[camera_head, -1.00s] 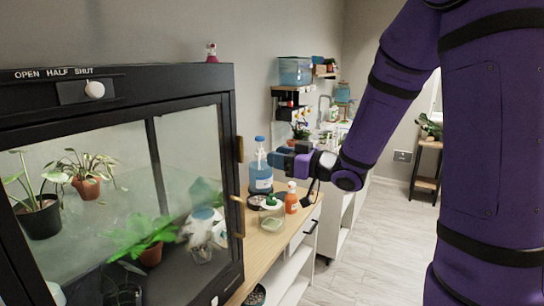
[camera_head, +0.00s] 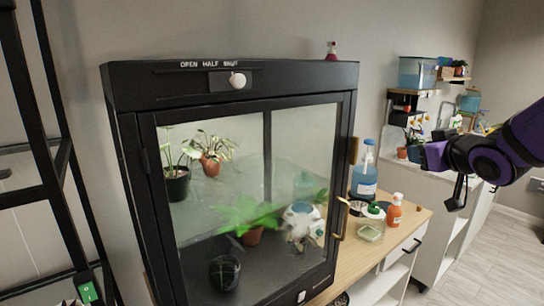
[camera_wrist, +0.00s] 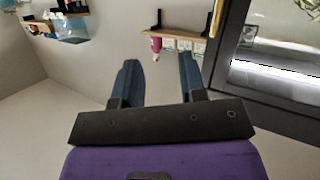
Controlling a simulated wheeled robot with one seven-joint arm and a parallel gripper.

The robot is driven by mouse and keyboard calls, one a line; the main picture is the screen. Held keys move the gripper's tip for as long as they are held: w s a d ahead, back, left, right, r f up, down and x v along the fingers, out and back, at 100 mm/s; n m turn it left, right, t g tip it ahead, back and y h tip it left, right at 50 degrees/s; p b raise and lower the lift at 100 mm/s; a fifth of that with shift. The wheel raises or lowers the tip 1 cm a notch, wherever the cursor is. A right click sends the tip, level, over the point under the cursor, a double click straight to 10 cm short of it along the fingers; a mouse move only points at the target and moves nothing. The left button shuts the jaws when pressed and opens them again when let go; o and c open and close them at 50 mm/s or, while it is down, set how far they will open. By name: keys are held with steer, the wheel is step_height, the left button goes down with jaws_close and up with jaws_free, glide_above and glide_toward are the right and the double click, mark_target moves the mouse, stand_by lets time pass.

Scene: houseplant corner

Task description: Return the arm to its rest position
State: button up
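My purple arm (camera_head: 508,152) reaches in from the right edge in the head view. My gripper (camera_head: 425,155) is at its left end, held up in front of the wall and counter at the back right. In the wrist view my gripper (camera_wrist: 159,66) shows two blue fingers standing well apart with nothing between them. The gripper is open and empty. It touches nothing that I can see.
A black glass-fronted cabinet (camera_head: 130,98) with potted plants fills the middle. Right of it a wooden bench (camera_head: 350,262) holds a blue bottle (camera_head: 365,175), an orange bottle (camera_head: 394,212) and a clear tub (camera_head: 371,233). A black rack (camera_head: 50,165) stands left.

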steer(key=s+a+m+g+h, duration=0.1)
steer(key=s+a+m+g, duration=0.2)
steer(key=s+g, duration=0.6)
steer(key=s, duration=1.6)
steer(key=shift+s+a+m+h, duration=0.3)
steer(key=shift+s+h, duration=0.05)
steer(key=shift+h, duration=0.05)
steer(key=shift+r, duration=0.1)
